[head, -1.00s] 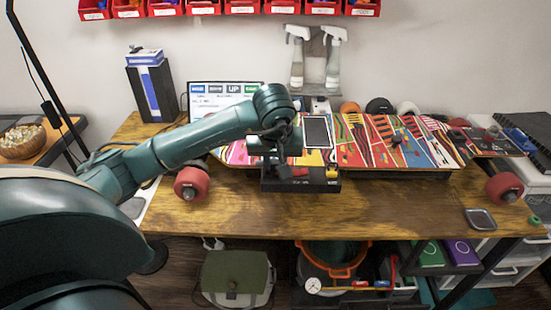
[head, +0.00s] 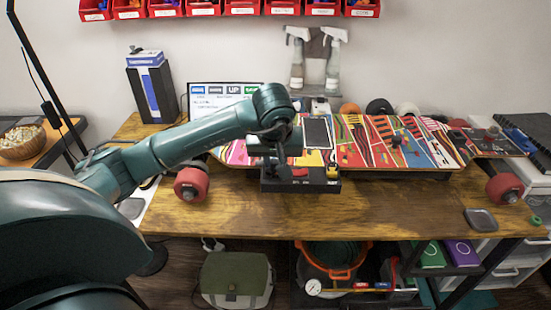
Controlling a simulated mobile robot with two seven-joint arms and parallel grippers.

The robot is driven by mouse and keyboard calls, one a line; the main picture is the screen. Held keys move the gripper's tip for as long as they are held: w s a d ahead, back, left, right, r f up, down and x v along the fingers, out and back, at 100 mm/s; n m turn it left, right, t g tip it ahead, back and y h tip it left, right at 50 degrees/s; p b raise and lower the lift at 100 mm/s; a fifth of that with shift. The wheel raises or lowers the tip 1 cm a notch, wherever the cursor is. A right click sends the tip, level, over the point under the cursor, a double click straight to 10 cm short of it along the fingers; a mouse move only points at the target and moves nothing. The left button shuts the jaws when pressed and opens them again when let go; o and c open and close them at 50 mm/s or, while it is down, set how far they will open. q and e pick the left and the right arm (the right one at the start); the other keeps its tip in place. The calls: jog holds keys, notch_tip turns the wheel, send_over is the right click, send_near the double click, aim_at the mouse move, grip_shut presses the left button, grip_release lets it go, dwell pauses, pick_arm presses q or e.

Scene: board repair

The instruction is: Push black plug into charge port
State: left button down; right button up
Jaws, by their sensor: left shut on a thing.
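My left gripper (head: 283,160) is over the left part of the colourful skateboard (head: 420,142), just above a black box (head: 318,186) at the board's front edge. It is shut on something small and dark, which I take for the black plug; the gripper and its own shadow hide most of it. The charge port cannot be made out; the black box has a red piece and a yellow piece (head: 332,171) on its front top. I cannot tell whether the plug touches the box. My right gripper is not in view.
The board has red wheels (head: 191,184) at both ends and lies on a wooden table (head: 390,210). A dark flat panel (head: 317,132) lies on the board beside the gripper. Spray bottles (head: 332,62) stand behind. A small grey tray (head: 481,219) is at the front right.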

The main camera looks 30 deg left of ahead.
pick_arm(q)
jog(key=shift+s+d+f, duration=0.1)
jog(key=shift+s+f, duration=0.15)
jog(key=shift+f, duration=0.5)
jog(key=c, duration=1.2)
grip_release()
jog(key=shift+c, duration=0.4)
jog(key=shift+o, duration=1.2)
jog(key=shift+w+a+r, duration=0.15)
jog(key=shift+a+r, duration=0.05)
jog(key=shift+r, duration=0.1)
jog(key=shift+c, duration=0.3)
